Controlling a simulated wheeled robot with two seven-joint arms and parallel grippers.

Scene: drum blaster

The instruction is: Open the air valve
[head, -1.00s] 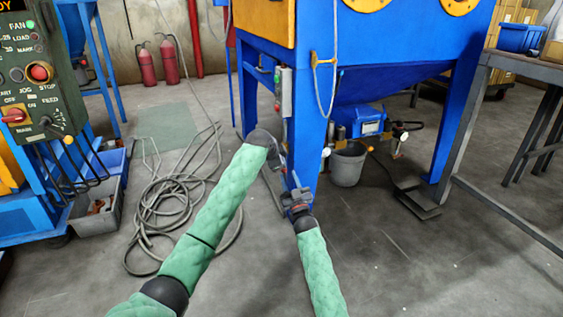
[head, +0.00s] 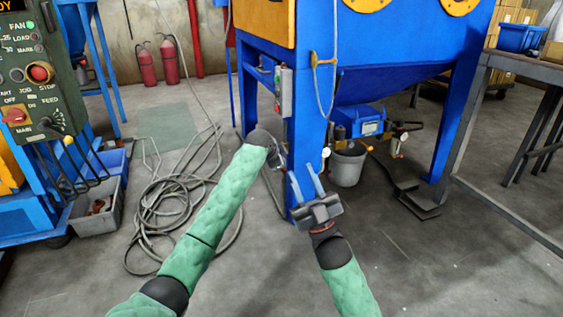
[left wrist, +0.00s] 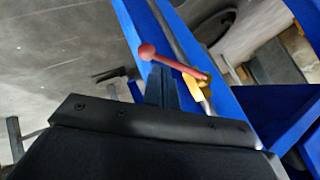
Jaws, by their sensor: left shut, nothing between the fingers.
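The air valve shows in the left wrist view as a red lever (left wrist: 172,60) with a round knob at its left end and a yellow body (left wrist: 193,86) on a grey pipe. The pipe runs along a blue leg. My left gripper (left wrist: 160,76) is shut and empty, with its fingertips just under the lever near the knob. I cannot tell whether they touch it. In the head view my left gripper (head: 277,158) is small and beside the blue cabinet's front leg; I cannot make out the valve there. My right gripper (head: 301,170) is open and empty in front of that leg.
The blue blast cabinet (head: 400,50) stands ahead, with a grey bucket (head: 346,168) under it. A coiled hose (head: 170,205) lies on the floor at left. A control panel (head: 35,75) is at far left and a metal table (head: 510,62) at right.

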